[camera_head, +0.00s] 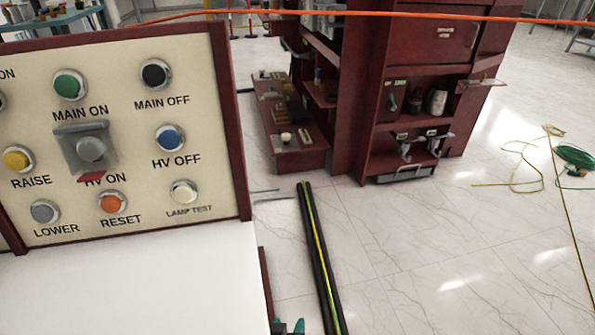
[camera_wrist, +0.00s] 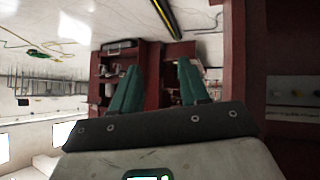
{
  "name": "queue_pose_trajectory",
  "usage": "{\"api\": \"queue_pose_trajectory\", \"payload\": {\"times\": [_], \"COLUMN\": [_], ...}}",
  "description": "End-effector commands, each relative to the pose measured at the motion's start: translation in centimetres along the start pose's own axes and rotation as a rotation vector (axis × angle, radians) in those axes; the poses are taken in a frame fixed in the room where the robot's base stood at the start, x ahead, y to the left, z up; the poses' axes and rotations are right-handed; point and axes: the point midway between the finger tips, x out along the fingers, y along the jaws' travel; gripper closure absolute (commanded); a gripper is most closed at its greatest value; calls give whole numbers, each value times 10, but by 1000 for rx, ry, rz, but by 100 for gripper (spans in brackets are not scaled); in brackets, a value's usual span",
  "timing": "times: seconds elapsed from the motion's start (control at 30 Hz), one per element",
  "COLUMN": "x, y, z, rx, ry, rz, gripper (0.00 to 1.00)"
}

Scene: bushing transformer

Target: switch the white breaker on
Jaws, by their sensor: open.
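I cannot make out a switch that is clearly the white breaker in either view. The control panel (camera_head: 120,190) fills the left of the head view, with several labelled round buttons. Its white button (camera_head: 184,192) is marked LAMP TEST. My gripper (camera_wrist: 158,82) shows in the wrist view with two green fingers spread apart and nothing between them. A small teal part of it shows at the bottom edge of the head view, right of the white surface and well away from the buttons.
A dark red cabinet (camera_head: 352,100) with shelves stands at the back; it also shows in the wrist view (camera_wrist: 153,60). Black and yellow-green cables (camera_head: 318,255) run along the floor. An orange line (camera_head: 400,14) crosses the top. A white desktop (camera_head: 140,290) lies below the panel. The tiled floor at right is mostly clear.

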Motion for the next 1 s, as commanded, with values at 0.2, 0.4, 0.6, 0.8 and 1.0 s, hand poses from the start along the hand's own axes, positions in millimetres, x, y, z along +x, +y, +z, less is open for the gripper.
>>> {"api": "queue_pose_trajectory", "payload": {"times": [0.2, 0.4, 0.6, 0.8, 1.0], "x": [19, -12, -53, -90, -116], "y": [148, 242, 282, 300, 307], "z": [56, 119, 159, 183, 167], "rx": [25, 44, 55, 59, 51], "ry": [-304, -556, -684, -746, -757], "rz": [106, 61, -35, -132, -163], "gripper": [55, 55, 55, 55, 55]}}
